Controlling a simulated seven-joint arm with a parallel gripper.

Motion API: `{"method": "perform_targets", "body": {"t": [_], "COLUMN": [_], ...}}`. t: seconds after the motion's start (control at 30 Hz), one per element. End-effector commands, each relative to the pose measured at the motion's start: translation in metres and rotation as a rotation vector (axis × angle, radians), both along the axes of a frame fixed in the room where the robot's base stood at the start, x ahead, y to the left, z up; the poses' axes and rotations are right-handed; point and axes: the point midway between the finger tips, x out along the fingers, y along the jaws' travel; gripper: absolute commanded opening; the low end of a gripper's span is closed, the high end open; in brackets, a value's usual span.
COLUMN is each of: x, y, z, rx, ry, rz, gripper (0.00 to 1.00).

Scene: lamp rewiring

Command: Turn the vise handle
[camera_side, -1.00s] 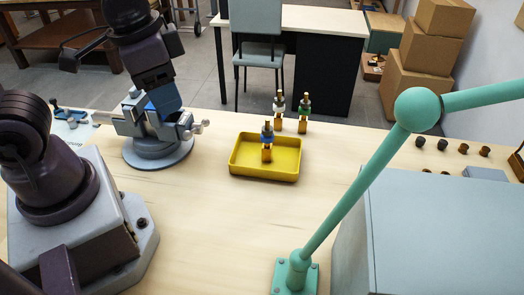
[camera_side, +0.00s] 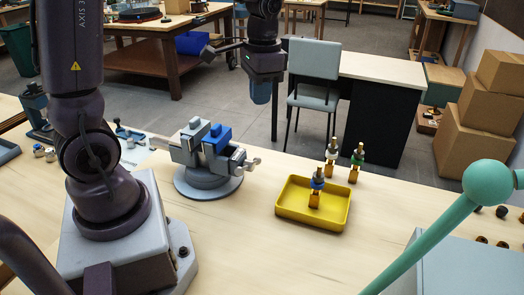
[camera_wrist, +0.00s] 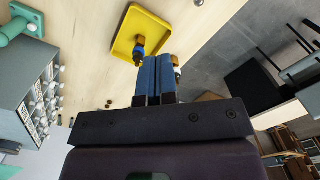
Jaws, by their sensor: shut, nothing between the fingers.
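The vise (camera_side: 190,150) stands on a round grey base on the wooden table in the side view. It has grey and blue jaw parts. Its small silver handle (camera_side: 251,162) sticks out at the right end. My gripper (camera_side: 261,98) is in the air above and to the right of the vise, apart from the handle. In the wrist view its two blue fingers (camera_wrist: 155,75) are shut together with nothing between them. The vise does not show in the wrist view.
A yellow tray (camera_side: 312,220) right of the vise holds a lamp part (camera_side: 316,188). Two similar parts stand behind it. A green lamp arm (camera_side: 440,232) and grey box (camera_side: 450,265) are at the right. Front-middle table is clear.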

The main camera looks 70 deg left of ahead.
Motion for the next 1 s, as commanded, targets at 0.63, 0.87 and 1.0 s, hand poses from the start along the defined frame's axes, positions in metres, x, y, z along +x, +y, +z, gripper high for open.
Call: {"method": "perform_targets", "body": {"t": [0.63, 0.87, 1.0], "x": [0.079, 0.073, 0.065], "y": [0.091, 0.090, 0.089], "z": [-0.077, -0.092, -0.118], "rx": [-0.158, -0.169, -0.171], "ry": [0.254, 0.258, 0.260], "rz": [-0.726, -0.768, -0.766], "gripper": [0.00, 0.00, 0.00]}}
